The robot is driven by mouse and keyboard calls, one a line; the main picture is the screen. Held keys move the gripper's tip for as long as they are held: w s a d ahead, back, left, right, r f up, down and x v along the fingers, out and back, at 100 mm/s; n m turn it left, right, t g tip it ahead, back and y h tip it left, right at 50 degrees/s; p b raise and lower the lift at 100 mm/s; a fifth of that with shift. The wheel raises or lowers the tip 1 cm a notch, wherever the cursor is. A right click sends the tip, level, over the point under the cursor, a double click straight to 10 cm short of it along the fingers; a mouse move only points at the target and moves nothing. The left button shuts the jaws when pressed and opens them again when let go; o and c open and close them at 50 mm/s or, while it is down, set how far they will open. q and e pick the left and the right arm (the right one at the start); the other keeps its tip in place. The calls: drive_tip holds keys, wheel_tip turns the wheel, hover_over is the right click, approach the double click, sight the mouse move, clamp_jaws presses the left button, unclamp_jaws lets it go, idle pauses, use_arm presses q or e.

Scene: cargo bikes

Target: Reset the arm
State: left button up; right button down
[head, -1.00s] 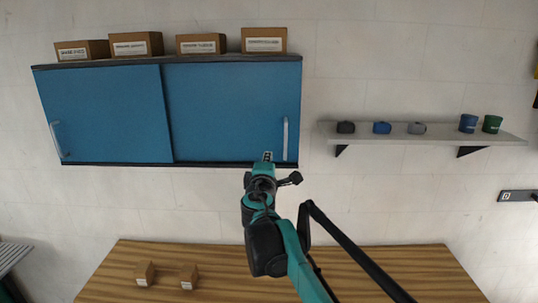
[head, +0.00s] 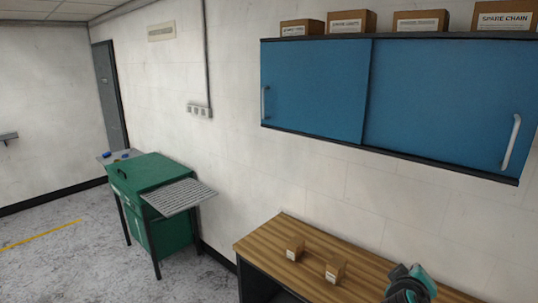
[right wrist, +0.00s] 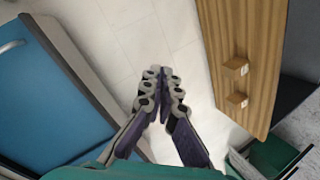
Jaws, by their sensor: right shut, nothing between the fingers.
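My right gripper (right wrist: 162,92) is in the middle of the right wrist view, its two fingers together with nothing between them. It is in the open air between the blue wall cabinet (right wrist: 45,95) on the left and the wooden workbench (right wrist: 240,50) on the right, touching neither. In the head view, only a teal and dark piece of my right arm (head: 408,285) shows at the bottom, in front of the bench; its fingers cannot be made out there. My left gripper is in neither view.
The blue cabinet (head: 315,95) has sliding doors and cardboard boxes (head: 420,21) on top. Two small boxes (head: 335,269) stand on the wooden bench (head: 262,236). A green cart (head: 160,172) with a grey side tray (head: 179,197) stands left. Floor is free in front of it.

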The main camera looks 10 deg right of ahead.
drive_tip(key=s+a+f+y+b, duration=0.2)
drive_tip(key=a+f+y+b, duration=0.1)
drive_tip(key=a+f, duration=0.4)
drive_tip(key=s+a+f+m+g+y+b, duration=0.1)
drive_tip(key=s+a+f+y+b, duration=0.2)
drive_tip(key=f, duration=1.1)
drive_tip(key=s+a+f+g+y+b, duration=0.1)
drive_tip(key=s+a+f+y+b, duration=0.2)
drive_tip(key=a+f+b, duration=0.3)
drive_tip(key=a+f, duration=0.5)
drive_tip(key=a, duration=0.2)
drive_tip(key=shift+a+m+y+b, duration=0.2)
drive_tip(key=shift+m+y+b, duration=0.1)
drive_tip(key=shift+m+b, duration=0.1)
